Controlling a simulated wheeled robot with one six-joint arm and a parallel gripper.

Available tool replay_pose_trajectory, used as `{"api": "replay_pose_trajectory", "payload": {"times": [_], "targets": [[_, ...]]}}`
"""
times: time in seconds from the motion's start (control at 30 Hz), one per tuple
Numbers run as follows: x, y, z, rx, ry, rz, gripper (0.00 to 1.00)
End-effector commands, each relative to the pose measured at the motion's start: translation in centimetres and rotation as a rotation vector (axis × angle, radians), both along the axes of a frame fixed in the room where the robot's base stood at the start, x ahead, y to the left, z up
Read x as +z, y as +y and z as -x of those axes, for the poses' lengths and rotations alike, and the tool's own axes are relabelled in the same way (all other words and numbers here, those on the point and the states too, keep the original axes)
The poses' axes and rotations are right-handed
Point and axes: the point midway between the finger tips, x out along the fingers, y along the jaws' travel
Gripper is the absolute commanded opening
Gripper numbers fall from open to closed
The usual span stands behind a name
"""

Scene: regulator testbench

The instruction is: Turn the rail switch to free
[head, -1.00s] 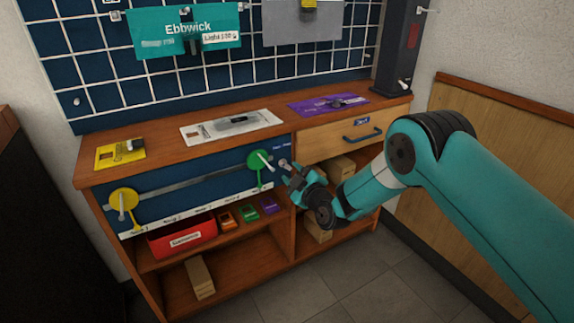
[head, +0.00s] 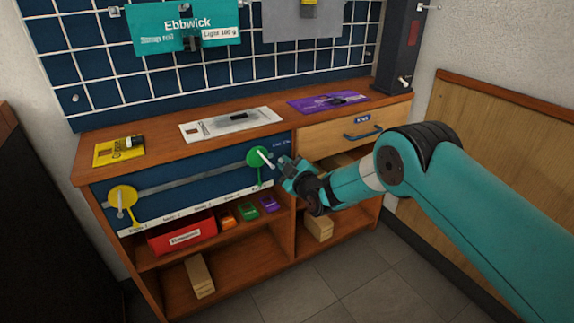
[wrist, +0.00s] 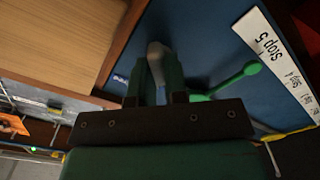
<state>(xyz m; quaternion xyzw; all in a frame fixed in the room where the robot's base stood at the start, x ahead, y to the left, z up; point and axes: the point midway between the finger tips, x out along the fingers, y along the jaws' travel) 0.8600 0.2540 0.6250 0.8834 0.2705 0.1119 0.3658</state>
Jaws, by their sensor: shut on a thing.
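The rail switch (wrist: 155,50) shows in the wrist view as a small grey lever between my two fingertips. It stands out from the blue panel, close to a small white label (wrist: 120,78) that I cannot read. My gripper (wrist: 160,80) is shut on it. Which way the switch is turned is hard to tell.
A yellow slider (head: 122,197) is at the rail's left end. A drawer (head: 340,135) is to the right.

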Motion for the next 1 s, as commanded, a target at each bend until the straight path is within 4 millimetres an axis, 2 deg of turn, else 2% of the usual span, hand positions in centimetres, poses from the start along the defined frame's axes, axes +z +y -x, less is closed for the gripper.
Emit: {"api": "replay_pose_trajectory", "payload": {"times": [0.37,1.0], "targets": [[-0.08,-0.09,-0.03,-0.001,0.059,-0.088,0.0],[0.04,-0.33,-0.21,-0.002,0.38,-0.562,0.0]]}}
